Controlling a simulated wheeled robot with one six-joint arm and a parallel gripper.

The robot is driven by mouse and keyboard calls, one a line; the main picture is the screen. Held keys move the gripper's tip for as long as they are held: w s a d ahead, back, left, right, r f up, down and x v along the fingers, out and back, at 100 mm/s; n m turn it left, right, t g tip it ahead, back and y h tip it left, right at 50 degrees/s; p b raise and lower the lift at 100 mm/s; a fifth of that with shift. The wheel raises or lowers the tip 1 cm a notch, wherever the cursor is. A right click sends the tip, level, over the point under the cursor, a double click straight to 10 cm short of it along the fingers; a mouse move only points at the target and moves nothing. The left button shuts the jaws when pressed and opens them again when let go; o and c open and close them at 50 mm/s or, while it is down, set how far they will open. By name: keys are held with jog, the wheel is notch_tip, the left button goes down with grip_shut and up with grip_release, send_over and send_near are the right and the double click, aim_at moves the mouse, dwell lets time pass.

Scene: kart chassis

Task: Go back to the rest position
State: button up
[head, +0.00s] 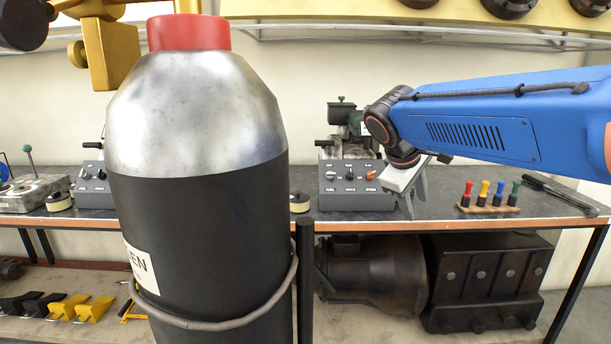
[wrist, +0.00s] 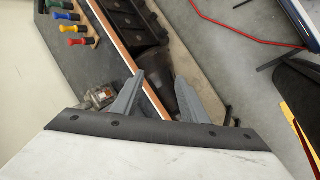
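My gripper (head: 414,202) hangs at the end of my blue arm, at the right in the head view, and points down. It is in front of the workbench (head: 455,227), near its front edge. In the wrist view my gripper (wrist: 160,78) shows two grey fingers spread apart with nothing between them. The bench's orange edge (wrist: 117,37) runs behind the gap between the fingers. A grey control box (head: 345,198) on the bench is just left of my gripper in the head view.
A large gas cylinder (head: 200,220) with a red cap stands close at the left. Coloured-handled tools (head: 485,196) stand in a rack on the bench. A dark engine block (head: 480,280) sits below the bench. A red cable (wrist: 235,28) lies on the floor.

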jog(key=s+d+f+m+y, duration=0.1)
jog(key=s+f+m, duration=0.1)
jog(key=s+f, duration=0.3)
jog(key=s+d+f+m+y, duration=0.1)
jog(key=s+f, duration=0.5)
jog(key=s, duration=0.7)
jog(key=s+d+f+m+y, duration=0.1)
jog(key=s+f+m+y, duration=0.1)
jog(key=s+f+m, duration=0.3)
jog(key=s+f, duration=0.1)
jog(key=s, duration=0.3)
jog(key=shift+f+y, duration=0.2)
jog(key=shift+y, duration=0.2)
jog(key=shift+d, duration=0.1)
dwell(4.0)
